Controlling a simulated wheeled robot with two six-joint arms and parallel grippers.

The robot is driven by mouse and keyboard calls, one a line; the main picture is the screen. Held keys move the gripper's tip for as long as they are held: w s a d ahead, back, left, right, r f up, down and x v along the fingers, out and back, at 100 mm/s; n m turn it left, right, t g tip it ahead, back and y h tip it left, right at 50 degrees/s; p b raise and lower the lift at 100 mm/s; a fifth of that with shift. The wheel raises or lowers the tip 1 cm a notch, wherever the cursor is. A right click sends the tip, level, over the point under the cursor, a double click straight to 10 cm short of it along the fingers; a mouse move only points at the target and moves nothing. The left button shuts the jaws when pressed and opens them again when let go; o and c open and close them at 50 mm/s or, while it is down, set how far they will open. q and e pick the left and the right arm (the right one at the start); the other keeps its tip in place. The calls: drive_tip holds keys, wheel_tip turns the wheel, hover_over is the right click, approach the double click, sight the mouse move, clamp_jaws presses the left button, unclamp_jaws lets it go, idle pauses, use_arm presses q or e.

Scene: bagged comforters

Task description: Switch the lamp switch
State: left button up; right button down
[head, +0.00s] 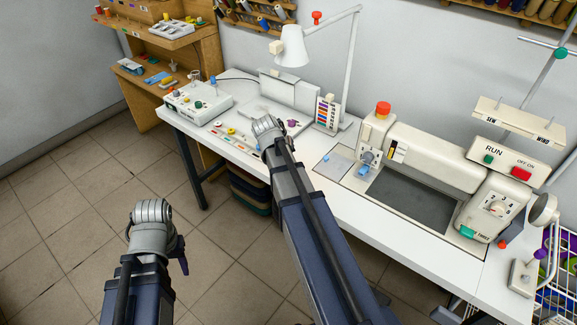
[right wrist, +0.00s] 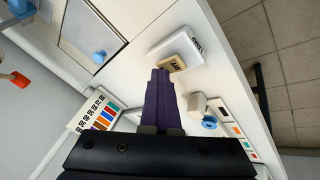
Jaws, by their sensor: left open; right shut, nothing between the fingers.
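A white box with a tan rocker (right wrist: 173,64), which looks like the lamp switch, sits on the white table near its front edge in the right wrist view. My right gripper (right wrist: 161,74) has its purple fingers shut and empty, with the tips right beside the rocker. I cannot tell if they touch it. In the head view my right arm hides this switch. The white desk lamp (head: 292,47) stands at the table's back, its head bent to the left. My left gripper (head: 180,256) is open and empty over the floor, in front of the table; only part of its fingers shows.
A small box with a blue knob (right wrist: 207,118) stands close beside the switch. A colour chart (head: 327,114) stands behind. The sewing machine (head: 428,155) fills the right of the table, and a control box (head: 197,102) stands at the left end. The floor on the left is clear.

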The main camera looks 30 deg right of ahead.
drive_tip(key=shift+s+a+p, duration=0.2)
drive_tip(key=shift+s+p, duration=0.15)
drive_tip(key=shift+p, duration=0.2)
drive_tip(key=p+v, duration=0.3)
drive_tip(key=v, duration=0.1)
drive_tip(key=shift+w+d+p, duration=0.1)
drive_tip(key=shift+w+p, duration=0.15)
drive_tip(key=shift+p, duration=0.05)
drive_tip(key=shift+r, duration=0.2)
drive_tip(key=p+v, duration=0.7)
drive_tip(key=shift+r, duration=0.25)
